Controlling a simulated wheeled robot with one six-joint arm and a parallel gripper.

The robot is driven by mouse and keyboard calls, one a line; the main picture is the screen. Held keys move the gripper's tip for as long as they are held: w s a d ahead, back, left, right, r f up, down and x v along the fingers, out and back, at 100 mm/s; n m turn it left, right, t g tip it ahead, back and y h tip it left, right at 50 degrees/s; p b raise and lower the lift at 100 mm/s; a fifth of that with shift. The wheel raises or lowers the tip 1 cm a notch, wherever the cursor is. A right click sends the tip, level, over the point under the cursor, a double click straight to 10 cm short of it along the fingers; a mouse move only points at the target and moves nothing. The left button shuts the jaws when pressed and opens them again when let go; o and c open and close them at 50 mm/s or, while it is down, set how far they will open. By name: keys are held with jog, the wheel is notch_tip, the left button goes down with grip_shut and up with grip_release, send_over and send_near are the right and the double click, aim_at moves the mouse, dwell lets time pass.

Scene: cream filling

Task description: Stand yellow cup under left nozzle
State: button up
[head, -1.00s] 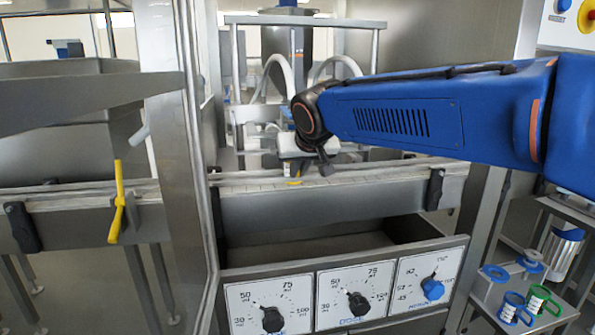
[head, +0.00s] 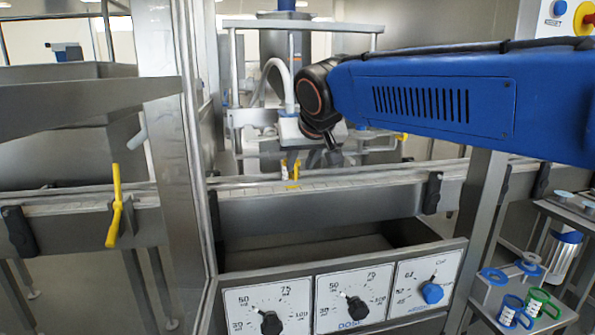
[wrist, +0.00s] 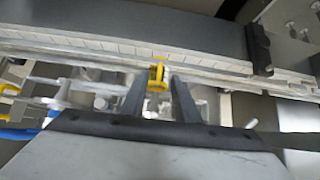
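The small yellow cup (head: 295,171) stands on the conveyor belt behind the front rail, below the white filling head. In the wrist view the cup (wrist: 157,76) shows between and just beyond my fingertips, with a gap to each finger. My gripper (wrist: 158,88) is open, its two dark fingers apart. In the head view my wrist hides much of the gripper and the right part of the filling head. The left nozzle block (head: 289,130) shows behind my wrist; its outlet is too small to tell whether the cup is exactly beneath it.
A conveyor rail (head: 350,197) runs across the front, with a dark clamp (head: 432,193) on it. A yellow lever (head: 115,207) is at the left. A dial panel (head: 345,297) sits below.

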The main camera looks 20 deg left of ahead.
jog(key=v, duration=1.1)
jog(key=shift+f, duration=0.1)
jog(key=s+d+f+m+h, duration=0.1)
jog(key=d+f, duration=0.3)
jog(key=d, duration=0.6)
jog(key=d+f+m+h, duration=0.1)
jog(key=d+f, duration=0.4)
jog(key=d, duration=0.4)
jog(key=s+d+f+m+h, duration=0.1)
jog(key=d+f, duration=0.3)
jog(key=d, duration=0.6)
jog(key=s+d+f+m+g+h, duration=0.1)
jog(key=s+d+f, duration=0.7)
jog(key=f, duration=0.2)
jog(key=s+d+f+m+g, duration=0.1)
jog(key=s+d+f+m, duration=0.1)
jog(key=s+d+f, duration=0.7)
jog(key=shift+d+f+g+h, duration=0.35)
jog(key=shift+f+g+h, duration=0.05)
jog(key=shift+f, duration=0.6)
jog(key=shift+s, duration=0.1)
